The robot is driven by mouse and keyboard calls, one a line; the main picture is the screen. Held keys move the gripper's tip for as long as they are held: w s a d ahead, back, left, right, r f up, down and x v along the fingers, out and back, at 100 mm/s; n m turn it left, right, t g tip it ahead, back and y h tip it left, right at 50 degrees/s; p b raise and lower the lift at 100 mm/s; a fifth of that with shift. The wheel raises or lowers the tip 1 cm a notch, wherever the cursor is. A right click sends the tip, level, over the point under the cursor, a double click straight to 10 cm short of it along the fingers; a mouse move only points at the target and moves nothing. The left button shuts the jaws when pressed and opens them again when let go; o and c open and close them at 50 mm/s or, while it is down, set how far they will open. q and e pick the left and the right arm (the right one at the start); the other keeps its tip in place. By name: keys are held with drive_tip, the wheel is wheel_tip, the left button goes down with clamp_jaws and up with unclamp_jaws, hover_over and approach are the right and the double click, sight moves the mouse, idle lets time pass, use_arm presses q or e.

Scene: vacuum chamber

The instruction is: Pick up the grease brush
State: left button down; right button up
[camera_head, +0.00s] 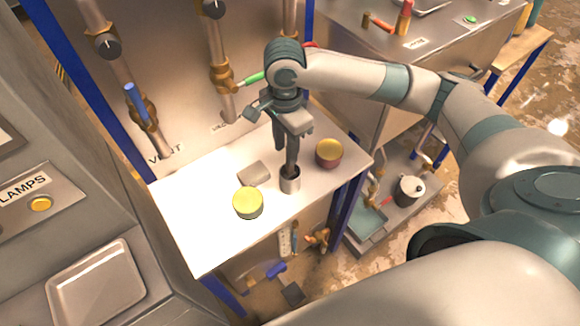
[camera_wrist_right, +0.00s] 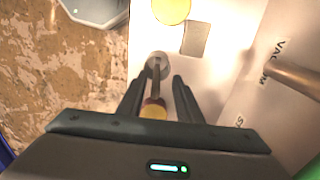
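A small grey metal cup (camera_head: 290,184) stands on the white bench top, and it also shows in the right wrist view (camera_wrist_right: 158,66). A thin brown stick, apparently the grease brush (camera_wrist_right: 156,86), stands up out of the cup; its bristles are hidden inside. My right gripper (camera_wrist_right: 160,92) points down above the cup. Its two fingers are spread with the stick between them and gaps on both sides. In the head view the right gripper (camera_head: 287,148) partly covers the stick. My left gripper is not in view.
A yellow-topped tin (camera_head: 248,203) and a grey block (camera_head: 254,173) lie left of the cup. A red-brown tin with a yellow top (camera_head: 328,153) stands to its right. Pipes with valves (camera_head: 220,75) rise behind. The bench's left part is clear.

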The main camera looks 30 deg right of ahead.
sight(291, 174)
drive_tip(key=f, duration=0.1)
drive_tip(key=f+p, duration=0.1)
drive_tip(key=f, duration=0.1)
drive_tip(key=d+f+p, duration=0.1)
drive_tip(key=shift+s+f, duration=0.2)
drive_tip(key=shift+s, duration=0.05)
drive_tip(key=shift+f, duration=0.4)
clamp_jaws()
